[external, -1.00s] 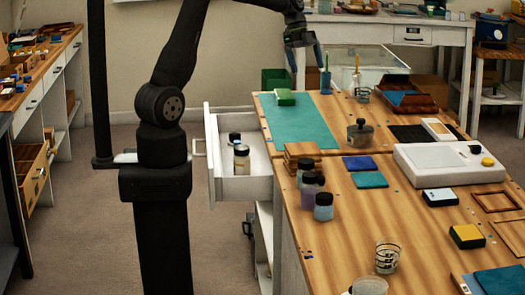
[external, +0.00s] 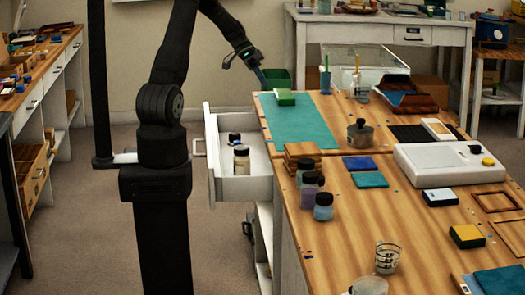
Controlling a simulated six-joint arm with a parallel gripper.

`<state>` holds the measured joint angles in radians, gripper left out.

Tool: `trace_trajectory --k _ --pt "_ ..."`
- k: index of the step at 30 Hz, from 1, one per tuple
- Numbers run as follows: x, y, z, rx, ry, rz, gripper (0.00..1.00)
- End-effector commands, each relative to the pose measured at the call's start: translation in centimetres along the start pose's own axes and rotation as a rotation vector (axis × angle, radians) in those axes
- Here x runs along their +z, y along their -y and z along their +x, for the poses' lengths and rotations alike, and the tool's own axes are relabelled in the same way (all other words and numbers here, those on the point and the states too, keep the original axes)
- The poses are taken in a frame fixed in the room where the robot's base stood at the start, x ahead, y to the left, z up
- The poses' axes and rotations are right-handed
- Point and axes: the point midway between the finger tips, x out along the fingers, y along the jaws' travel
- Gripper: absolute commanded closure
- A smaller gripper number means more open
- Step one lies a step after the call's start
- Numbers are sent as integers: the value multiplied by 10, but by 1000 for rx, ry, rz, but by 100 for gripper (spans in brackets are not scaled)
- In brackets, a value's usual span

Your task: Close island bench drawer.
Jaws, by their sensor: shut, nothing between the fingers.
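The island bench drawer (external: 207,165) is white and stands open, pulled out to the left from the side of the wooden-topped island bench (external: 405,215). Its handle (external: 198,147) is on its left-facing front. Two small dark-capped jars (external: 242,159) stand inside the drawer. My gripper (external: 261,76) is in the air above and behind the drawer, near the bench's far left corner. Its fingers are shut and empty, pointing down and right. It appears apart from the drawer and the bench.
A green block (external: 285,97) lies on the teal mat (external: 300,122) near my gripper. A green bin (external: 276,78) stands behind the bench. Stacked wooden pieces (external: 302,150) and several jars (external: 323,206) stand near the bench's left edge.

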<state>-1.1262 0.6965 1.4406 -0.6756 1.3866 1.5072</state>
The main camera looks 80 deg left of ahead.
Motion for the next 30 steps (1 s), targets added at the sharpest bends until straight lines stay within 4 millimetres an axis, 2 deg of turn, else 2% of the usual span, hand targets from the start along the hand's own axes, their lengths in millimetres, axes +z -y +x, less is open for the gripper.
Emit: trace_trajectory --k 1,10,16,22,26,29,30 --pt "24 9 -8 5 -52 -103 100" --pt "145 35 -48 65 -397 -683 100" --pt "225 38 -73 131 -665 -1040 100" --pt "308 28 -90 235 -949 -1371 100" --pt "365 8 -78 364 -1081 -1607 100" --pt "405 -20 -47 526 -1110 -1815 100" --pt "418 -34 -30 608 -1100 -1903 100"
